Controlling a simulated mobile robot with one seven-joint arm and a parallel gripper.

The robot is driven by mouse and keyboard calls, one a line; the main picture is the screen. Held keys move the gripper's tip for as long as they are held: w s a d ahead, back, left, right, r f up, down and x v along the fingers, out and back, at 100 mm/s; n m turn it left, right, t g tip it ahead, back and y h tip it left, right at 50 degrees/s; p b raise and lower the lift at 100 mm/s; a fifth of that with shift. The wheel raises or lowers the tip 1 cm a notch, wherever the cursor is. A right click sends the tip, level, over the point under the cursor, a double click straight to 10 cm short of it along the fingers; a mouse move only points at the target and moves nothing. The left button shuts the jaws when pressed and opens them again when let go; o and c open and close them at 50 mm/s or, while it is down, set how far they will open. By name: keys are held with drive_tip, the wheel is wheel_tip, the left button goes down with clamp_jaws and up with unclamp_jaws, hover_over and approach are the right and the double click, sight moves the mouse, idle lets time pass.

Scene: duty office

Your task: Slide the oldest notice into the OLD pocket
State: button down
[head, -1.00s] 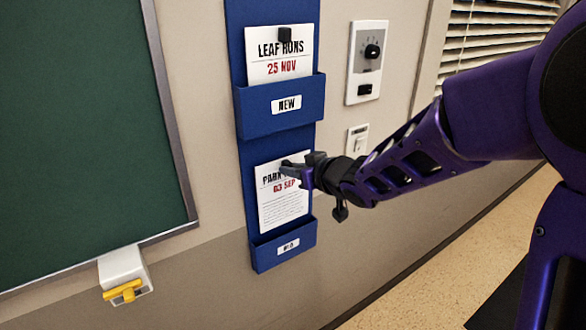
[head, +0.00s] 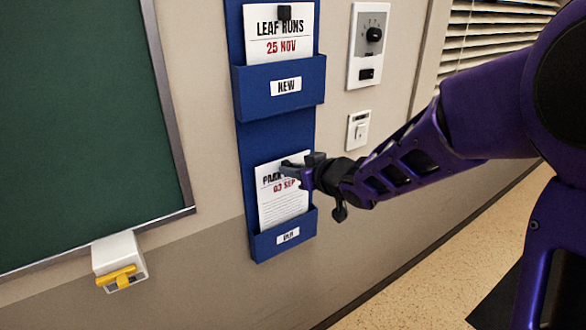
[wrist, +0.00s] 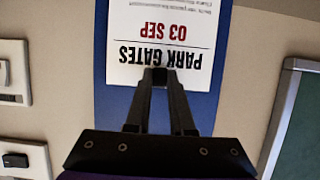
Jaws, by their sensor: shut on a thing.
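The white notice headed PARK GATES, 03 SEP (head: 283,205), stands upright against the blue board, its lower edge hidden behind the front of the lower blue pocket (head: 265,247). That pocket's small label is hard to read but looks like OLD. My gripper (head: 291,168) is shut on the notice's top edge. The wrist view shows the closed fingers (wrist: 160,78) at the notice (wrist: 140,25), which appears upside down there. The notice LEAF RUNS, 25 NOV (head: 262,47), is in the upper pocket labelled NEW (head: 252,98), with a dark clip over its top.
A dial plate (head: 366,60) and a light switch (head: 358,130) are on the wall to the right. A green board (head: 80,120) is on the left, with a white holder with a yellow part (head: 118,262) below it. The wall under the lower pocket is clear.

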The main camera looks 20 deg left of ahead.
sight(284, 182)
drive_tip(key=shift+f+b, duration=1.6)
drive_tip(key=shift+f, duration=1.8)
drive_tip(key=c, duration=0.7)
unclamp_jaws()
